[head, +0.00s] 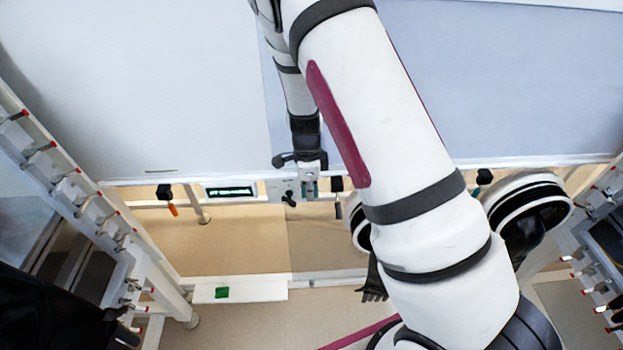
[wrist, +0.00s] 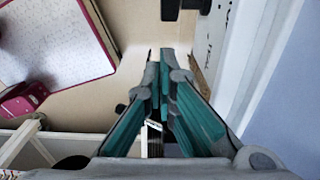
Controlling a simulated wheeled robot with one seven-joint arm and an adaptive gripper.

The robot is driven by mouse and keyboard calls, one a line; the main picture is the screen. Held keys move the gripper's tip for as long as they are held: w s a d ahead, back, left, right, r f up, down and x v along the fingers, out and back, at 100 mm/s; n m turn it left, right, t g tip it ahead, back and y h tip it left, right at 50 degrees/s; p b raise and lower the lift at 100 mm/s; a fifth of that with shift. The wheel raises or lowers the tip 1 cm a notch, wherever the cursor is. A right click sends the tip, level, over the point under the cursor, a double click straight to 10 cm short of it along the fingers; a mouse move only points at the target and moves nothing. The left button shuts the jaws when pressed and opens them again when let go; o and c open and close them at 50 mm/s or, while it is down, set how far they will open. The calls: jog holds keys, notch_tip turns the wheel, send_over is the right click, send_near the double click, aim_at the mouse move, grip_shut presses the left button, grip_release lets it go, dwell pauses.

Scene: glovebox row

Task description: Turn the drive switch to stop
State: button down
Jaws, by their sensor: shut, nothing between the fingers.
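In the head view a small light grey panel (head: 273,188) sits on the front edge of the white bench, with a black knob (head: 289,198) on it that I take for the drive switch. Its pointing direction and markings are too small to read. My gripper (head: 310,190), with teal fingers, is just right of the knob; I cannot tell if they touch. In the wrist view my gripper (wrist: 163,58) has its fingertips together with nothing between them. A black knob-like part (wrist: 182,8) shows at the top edge of that view, apart from the fingertips; I cannot tell whether it is the switch.
A green-lit display (head: 229,191) is left of the panel. Black clips hang along the edge, one with an orange-handled tool (head: 173,210). Round glove ports (head: 530,206) are at right. Racks of red-tipped fittings (head: 75,172) stand left. A white ledge (head: 260,290) is below.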

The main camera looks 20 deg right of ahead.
aim_at(289, 202)
jog(key=shift+w+a+f, duration=0.15)
jog(key=shift+a+f, duration=0.35)
jog(key=shift+a, duration=0.05)
jog(key=shift+w+a+f, duration=0.15)
jog(key=shift+a+f, duration=0.35)
jog(key=shift+f, duration=0.1)
jog(key=shift+f+y+b, duration=0.6)
jog(key=shift+f, duration=0.05)
jog(key=shift+r, duration=0.1)
jog(key=shift+r+p, duration=0.4)
jog(key=shift+r, duration=0.45)
